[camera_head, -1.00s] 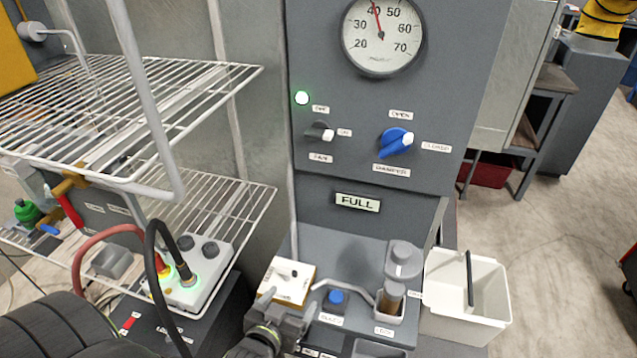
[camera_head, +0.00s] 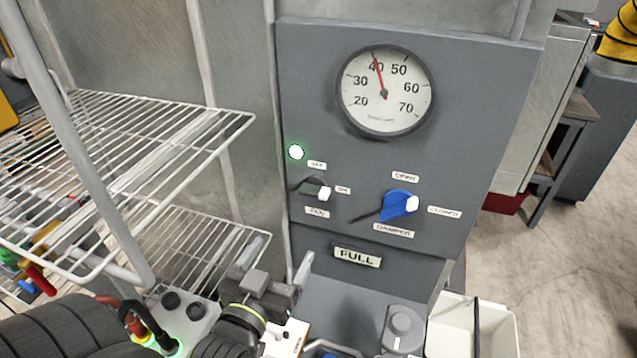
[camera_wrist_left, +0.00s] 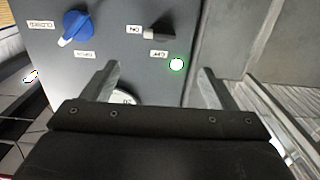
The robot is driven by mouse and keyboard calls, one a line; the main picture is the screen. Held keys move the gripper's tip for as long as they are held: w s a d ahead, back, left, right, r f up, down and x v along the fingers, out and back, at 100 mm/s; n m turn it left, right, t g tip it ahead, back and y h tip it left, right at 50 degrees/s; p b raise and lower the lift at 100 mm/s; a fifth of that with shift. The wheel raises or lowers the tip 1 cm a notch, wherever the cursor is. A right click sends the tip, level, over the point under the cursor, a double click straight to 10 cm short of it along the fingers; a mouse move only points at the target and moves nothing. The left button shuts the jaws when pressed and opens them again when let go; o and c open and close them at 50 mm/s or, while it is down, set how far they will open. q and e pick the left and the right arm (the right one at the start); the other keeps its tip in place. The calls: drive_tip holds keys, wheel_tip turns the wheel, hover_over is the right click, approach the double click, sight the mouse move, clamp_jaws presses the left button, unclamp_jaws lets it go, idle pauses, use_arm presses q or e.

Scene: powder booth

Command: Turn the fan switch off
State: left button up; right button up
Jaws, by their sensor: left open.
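The fan switch (camera_head: 324,193) is a small dark knob with a white tip on the grey panel (camera_head: 460,110). Its white tip points right, at the ON label. A green lamp (camera_head: 296,152) glows above it. The switch also shows upside down in the left wrist view (camera_wrist_left: 159,33), beyond the fingers. My left gripper (camera_head: 285,268) is open and empty, below and left of the switch and apart from it. My right gripper is not in view.
A blue damper knob (camera_head: 397,204) sits right of the switch, below a round gauge (camera_head: 385,90). Wire shelves (camera_head: 150,150) stand close on the left.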

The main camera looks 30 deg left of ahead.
use_arm(q)
drive_tip(key=b, duration=0.7)
approach(312, 196)
drive_tip(key=p+x, duration=0.3)
drive_tip(key=x, duration=0.5)
drive_tip(key=shift+r, duration=0.15)
drive_tip(key=shift+x, duration=0.8)
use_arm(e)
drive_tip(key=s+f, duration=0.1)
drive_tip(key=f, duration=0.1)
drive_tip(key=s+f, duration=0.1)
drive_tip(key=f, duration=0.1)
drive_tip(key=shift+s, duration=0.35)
use_arm(q)
drive_tip(key=c, duration=1)
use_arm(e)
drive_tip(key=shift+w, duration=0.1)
